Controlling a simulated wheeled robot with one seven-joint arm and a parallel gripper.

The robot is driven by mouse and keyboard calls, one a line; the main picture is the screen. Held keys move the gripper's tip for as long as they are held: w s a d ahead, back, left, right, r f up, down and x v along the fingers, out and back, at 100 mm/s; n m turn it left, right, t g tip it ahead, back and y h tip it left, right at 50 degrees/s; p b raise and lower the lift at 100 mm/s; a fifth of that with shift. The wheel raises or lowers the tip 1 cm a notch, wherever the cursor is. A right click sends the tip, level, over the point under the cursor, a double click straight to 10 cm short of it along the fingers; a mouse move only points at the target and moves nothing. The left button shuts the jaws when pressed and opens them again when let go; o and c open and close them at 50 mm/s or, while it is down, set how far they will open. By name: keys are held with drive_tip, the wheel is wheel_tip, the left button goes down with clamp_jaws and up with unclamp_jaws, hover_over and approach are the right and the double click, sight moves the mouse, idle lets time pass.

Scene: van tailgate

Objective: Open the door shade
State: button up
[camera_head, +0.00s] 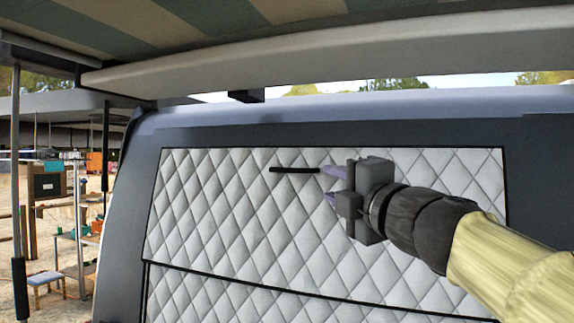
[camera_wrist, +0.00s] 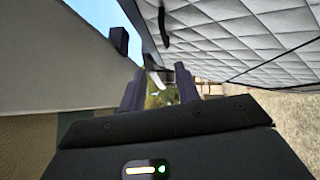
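The door shade (camera_head: 225,205) is a white quilted panel with black edging, spread flat across the van's rear opening. A short black strap (camera_head: 295,170) lies near its top, left of my gripper. My gripper (camera_head: 328,184) is in front of the shade with its purple fingers pointing left, towards the strap's right end. In the wrist view the two fingers (camera_wrist: 160,72) stand apart with nothing between them. The strap (camera_wrist: 163,25) shows there beyond the fingertips, apparently apart from them. The quilted shade (camera_wrist: 245,35) fills the upper right of that view.
A raised tailgate (camera_head: 300,55) hangs over the top of the opening, with a small black block (camera_head: 246,96) under its edge. A dark seam (camera_head: 300,287) crosses the shade below. Outside at left are a stool (camera_head: 47,280), shelving and a thin strut (camera_head: 18,190).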

sight(292, 170)
drive_tip(key=p+x, duration=0.1)
drive_tip(key=x, duration=0.4)
drive_tip(key=p+x, duration=0.1)
drive_tip(key=x, duration=0.4)
drive_tip(key=p+x, duration=0.1)
drive_tip(key=x, duration=0.4)
drive_tip(key=shift+w+a+f, duration=0.2)
drive_tip(key=shift+w+f, duration=0.15)
clamp_jaws()
drive_tip(key=shift+s, duration=0.1)
